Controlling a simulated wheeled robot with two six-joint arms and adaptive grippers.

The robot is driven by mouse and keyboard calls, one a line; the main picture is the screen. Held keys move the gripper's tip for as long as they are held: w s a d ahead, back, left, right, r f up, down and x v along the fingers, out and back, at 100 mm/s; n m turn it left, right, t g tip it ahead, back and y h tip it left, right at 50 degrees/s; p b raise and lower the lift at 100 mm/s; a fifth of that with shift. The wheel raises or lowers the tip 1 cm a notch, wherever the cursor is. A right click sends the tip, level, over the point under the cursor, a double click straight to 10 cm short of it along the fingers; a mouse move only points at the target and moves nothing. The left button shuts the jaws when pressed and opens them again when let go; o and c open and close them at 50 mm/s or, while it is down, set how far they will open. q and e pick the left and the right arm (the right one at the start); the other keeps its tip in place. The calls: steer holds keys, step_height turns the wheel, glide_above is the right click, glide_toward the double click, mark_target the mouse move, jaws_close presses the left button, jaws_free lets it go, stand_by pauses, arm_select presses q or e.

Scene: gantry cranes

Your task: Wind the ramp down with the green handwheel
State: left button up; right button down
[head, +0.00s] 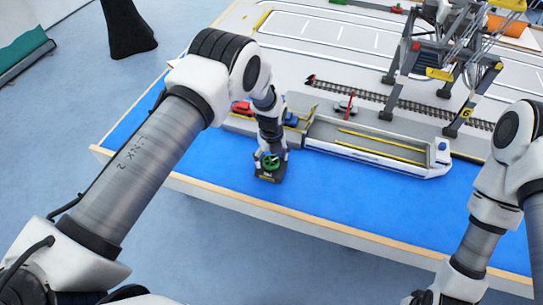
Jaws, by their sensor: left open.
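The green handwheel (270,162) sits on a small dark box at the front part of the blue tabletop. My left gripper (270,155) points down right over the handwheel and partly covers it. Its fingers are open around or just above the wheel; I cannot tell whether they touch it. A narrow yellow-edged plate that looks like the ramp (309,119) stands tilted up between the quay and the grey ferry (375,147). My right gripper is out of view; only my right arm shows at the right edge.
Red and blue toy cars (291,118) stand on the quay behind my left wrist. A grey gantry crane (432,60) straddles the rails (370,95) at the back right. The blue tabletop (340,195) in front of the ferry is clear.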

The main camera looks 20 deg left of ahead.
arm_select(q)
steer(key=shift+s+r, duration=0.2)
steer(key=shift+s, duration=0.05)
steer(key=shift+c, duration=1.4)
steer(key=c, duration=0.9)
